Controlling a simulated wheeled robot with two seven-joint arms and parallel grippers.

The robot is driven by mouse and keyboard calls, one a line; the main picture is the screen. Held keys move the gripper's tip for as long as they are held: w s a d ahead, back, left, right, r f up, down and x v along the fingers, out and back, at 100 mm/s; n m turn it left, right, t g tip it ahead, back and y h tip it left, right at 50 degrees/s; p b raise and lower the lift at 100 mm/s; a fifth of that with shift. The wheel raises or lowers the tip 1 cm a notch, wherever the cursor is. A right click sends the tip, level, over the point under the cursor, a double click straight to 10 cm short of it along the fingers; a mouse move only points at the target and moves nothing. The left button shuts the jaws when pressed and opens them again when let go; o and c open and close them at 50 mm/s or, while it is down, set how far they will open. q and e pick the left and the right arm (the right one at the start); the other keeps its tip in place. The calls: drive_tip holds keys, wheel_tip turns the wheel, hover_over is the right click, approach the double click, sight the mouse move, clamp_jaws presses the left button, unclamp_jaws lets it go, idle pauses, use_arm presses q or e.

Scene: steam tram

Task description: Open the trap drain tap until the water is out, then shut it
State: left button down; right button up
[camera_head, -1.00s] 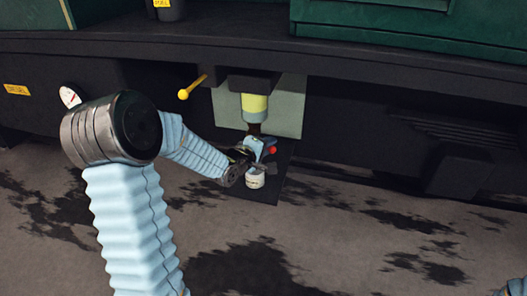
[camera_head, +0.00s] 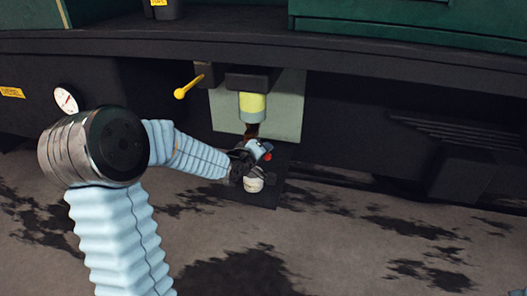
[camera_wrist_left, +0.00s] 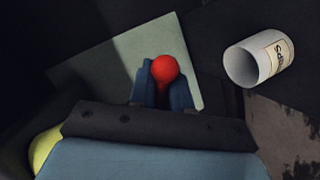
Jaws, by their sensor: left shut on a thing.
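The trap bowl (camera_head: 252,106), pale yellow with a lighter lower band, hangs under the tram's edge before a grey-green plate (camera_head: 288,110). A dark brown fitting (camera_head: 251,130) shows below it. My left gripper (camera_head: 261,150) is just below that fitting, its blue fingers shut on the tap's red knob (camera_head: 268,156). In the left wrist view the red knob (camera_wrist_left: 164,70) sits between the fingertips (camera_wrist_left: 164,86). A white cup (camera_head: 253,184) stands below the gripper; its open mouth and label show in the wrist view (camera_wrist_left: 258,58). I cannot make out any running water. My right gripper is out of view.
A yellow-knobbed lever (camera_head: 187,87) sticks out left of the trap. The dark tram underside (camera_head: 380,80) overhangs the work. The stained ground (camera_head: 340,240) in front is clear.

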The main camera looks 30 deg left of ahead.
use_arm(q)
drive_tip(key=shift+s+d+f, duration=0.1)
drive_tip(key=shift+d+f, duration=0.3)
drive_tip(key=shift+d, duration=0.2)
drive_tip(key=c, duration=1.2)
unclamp_jaws()
drive_tip(key=shift+o, duration=0.2)
drive_tip(key=shift+a+r, duration=0.1)
drive_tip(key=shift+r, duration=0.05)
drive_tip(key=shift+a, duration=0.1)
drive_tip(key=p+v, duration=0.1)
drive_tip(key=v, duration=1.2)
drive_tip(key=shift+s+r, duration=0.15)
drive_tip(key=shift+s, duration=0.15)
